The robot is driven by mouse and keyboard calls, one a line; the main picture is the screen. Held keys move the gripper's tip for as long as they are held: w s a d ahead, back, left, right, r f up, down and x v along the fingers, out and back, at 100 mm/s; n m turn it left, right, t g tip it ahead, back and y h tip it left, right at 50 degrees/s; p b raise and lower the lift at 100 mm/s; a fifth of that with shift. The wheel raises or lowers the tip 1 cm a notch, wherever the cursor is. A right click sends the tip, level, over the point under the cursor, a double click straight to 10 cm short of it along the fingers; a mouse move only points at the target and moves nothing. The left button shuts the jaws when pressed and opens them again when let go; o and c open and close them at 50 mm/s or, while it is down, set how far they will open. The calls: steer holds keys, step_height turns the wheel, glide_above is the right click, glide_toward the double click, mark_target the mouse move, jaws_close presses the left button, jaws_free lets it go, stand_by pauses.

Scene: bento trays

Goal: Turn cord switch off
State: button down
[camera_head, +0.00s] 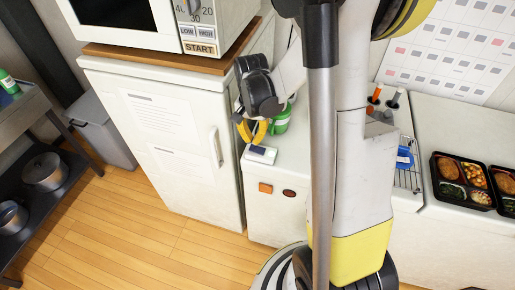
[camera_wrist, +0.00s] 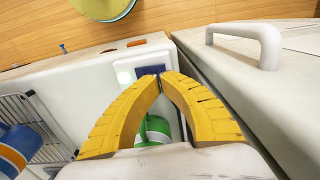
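A small white box with a dark bluish part (camera_head: 262,154) lies on the white counter near its front left corner. It may be the cord switch; I see no cord on it and cannot read its on or off state. In the wrist view, the box (camera_wrist: 148,71) is partly hidden behind my fingertips. My gripper (camera_head: 252,141) points down just above or at the box. Its two yellow curved fingers meet at the tips in the wrist view (camera_wrist: 162,75), with nothing visible between them. I cannot tell whether the tips touch the box.
A green and white container (camera_head: 281,121) stands close behind my gripper. A white fridge (camera_head: 165,140) with a protruding handle (camera_head: 216,147) is beside the counter on the left. Bento trays (camera_head: 463,182), a wire rack (camera_head: 408,178) and a blue object (camera_head: 404,158) are to the right.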

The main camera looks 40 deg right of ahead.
mark_target(253, 147)
steer(key=shift+f+b, duration=1.6)
steer(key=shift+f, duration=0.25)
stand_by(1.1)
steer(key=shift+r, duration=0.1)
steer(key=shift+r+p, duration=2.5)
steer(key=shift+r, duration=0.95)
steer(key=shift+a+r, duration=0.15)
steer(key=shift+r, duration=0.1)
steer(key=s+a+r+n+t+b, duration=0.4)
steer(key=s+a+r+n+t, duration=0.3)
steer(key=s+a+r+n, duration=0.3)
steer(key=shift+s+a+b, duration=0.35)
steer(key=shift+s+a, duration=0.1)
steer(key=shift+a, duration=1.15)
